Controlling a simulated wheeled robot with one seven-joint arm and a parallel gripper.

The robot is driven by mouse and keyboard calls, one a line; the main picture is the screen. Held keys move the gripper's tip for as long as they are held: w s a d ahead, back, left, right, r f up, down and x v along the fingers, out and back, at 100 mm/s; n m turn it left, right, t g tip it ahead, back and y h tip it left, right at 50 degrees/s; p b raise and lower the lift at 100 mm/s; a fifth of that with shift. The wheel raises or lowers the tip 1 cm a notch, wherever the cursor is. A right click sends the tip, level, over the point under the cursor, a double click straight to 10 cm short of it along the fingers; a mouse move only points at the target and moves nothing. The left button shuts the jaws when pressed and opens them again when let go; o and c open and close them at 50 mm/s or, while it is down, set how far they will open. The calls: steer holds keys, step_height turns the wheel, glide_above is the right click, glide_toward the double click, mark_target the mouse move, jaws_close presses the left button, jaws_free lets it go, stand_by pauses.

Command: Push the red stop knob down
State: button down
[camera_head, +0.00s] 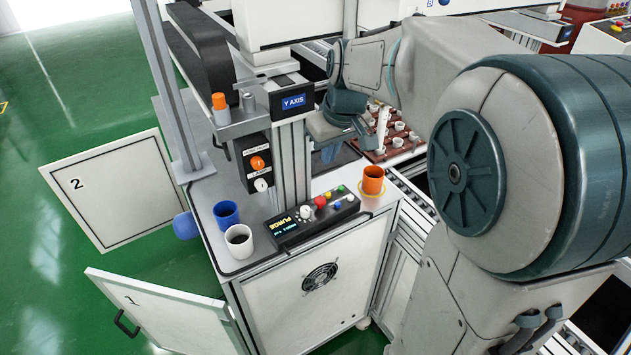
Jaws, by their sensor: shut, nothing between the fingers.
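A red knob (320,201) stands on the black control panel (312,222), on top of the white cabinet. My arm reaches in from the right. My gripper (329,153) points down, behind and above the panel, apart from the red knob. Its fingers are small and dark in this view; they look shut and empty.
A blue cup (226,213) and a white cup (239,241) stand left of the panel, an orange cup (373,180) right of it. A post with a "Y AXIS" box (291,102) and a switch box (257,163) rises behind the panel. Cabinet doors (165,322) stand open at left.

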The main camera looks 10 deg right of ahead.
steer(key=p, duration=0.1)
glide_toward(321, 201)
steer(key=x, duration=0.5)
steer(key=shift+w+a+f, duration=0.15)
steer(key=shift+w+a, duration=0.05)
steer(key=shift+w, duration=0.25)
steer(key=shift+f, duration=0.6)
steer(key=shift+f, duration=0.1)
steer(key=shift+f+b, duration=0.9)
steer(key=shift+b, duration=0.15)
